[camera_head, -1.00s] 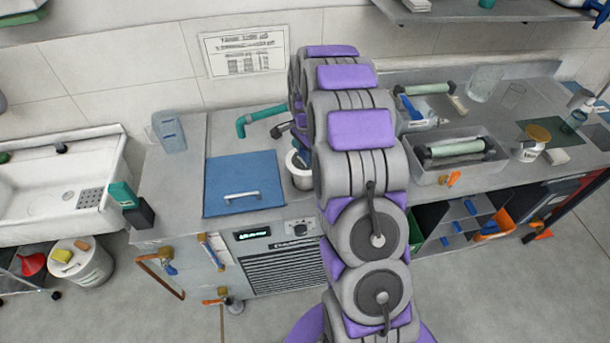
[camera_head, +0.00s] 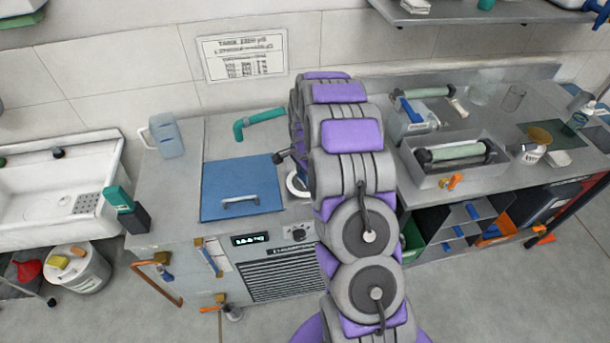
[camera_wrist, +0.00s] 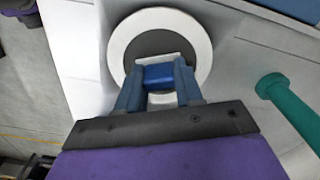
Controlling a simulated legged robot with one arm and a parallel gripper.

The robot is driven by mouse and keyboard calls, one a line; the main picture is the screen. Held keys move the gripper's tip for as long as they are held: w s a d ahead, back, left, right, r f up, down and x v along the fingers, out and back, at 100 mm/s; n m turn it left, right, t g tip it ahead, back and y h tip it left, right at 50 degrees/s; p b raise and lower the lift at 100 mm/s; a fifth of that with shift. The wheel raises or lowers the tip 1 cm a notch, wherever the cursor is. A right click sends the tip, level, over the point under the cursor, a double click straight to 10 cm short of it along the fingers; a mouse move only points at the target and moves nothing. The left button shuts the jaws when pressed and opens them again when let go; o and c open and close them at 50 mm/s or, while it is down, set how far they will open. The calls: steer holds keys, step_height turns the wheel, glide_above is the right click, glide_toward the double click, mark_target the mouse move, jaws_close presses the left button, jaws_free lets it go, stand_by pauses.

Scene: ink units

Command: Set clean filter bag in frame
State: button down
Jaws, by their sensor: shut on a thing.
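In the wrist view, my gripper (camera_wrist: 160,82) has its blue fingers closed on a small blue-and-white piece (camera_wrist: 158,74). I cannot tell if this piece is part of the filter bag. It overlaps a round white ring (camera_wrist: 118,48) with a dark grey inside; I cannot tell if they touch. The ring also shows partly in the head view (camera_head: 294,187), just right of the blue lid. My arm hides the rest of it and my gripper there. I cannot make out a separate frame or the bag's cloth.
A teal pipe (camera_head: 259,121) stands behind the blue lid (camera_head: 240,188); it is close on the right in the wrist view (camera_wrist: 290,113). A clear jug (camera_head: 167,137) stands at the back left. A grey tray with a roller (camera_head: 455,174) is to the right.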

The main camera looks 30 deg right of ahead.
steer(key=shift+f, duration=0.15)
steer(key=c, duration=0.7)
jaws_free()
steer(key=shift+c, duration=0.2)
step_height(320, 180, up, 12)
steer(key=r+p, duration=0.1)
steer(key=p, duration=0.2)
steer(key=s+a+r+n, duration=0.5)
steer(key=s+a+r, duration=0.2)
steer(key=s+r, duration=0.15)
steer(key=s+a+r+n, duration=0.1)
steer(key=s+a+n, duration=0.2)
steer(key=s, duration=0.7)
steer(key=s+a+r+n+g, duration=0.1)
steer(key=s+a+r+n, duration=0.1)
steer(key=s, duration=0.9)
steer(key=s+a+r+n, duration=0.1)
steer(key=s+a+n, duration=0.3)
steer(key=s, duration=0.6)
steer(key=n, duration=0.2)
steer(key=shift+s+a+r+n+g, duration=0.2)
steer(key=shift+a+r+n+g, duration=0.1)
steer(key=shift+r+g, duration=0.1)
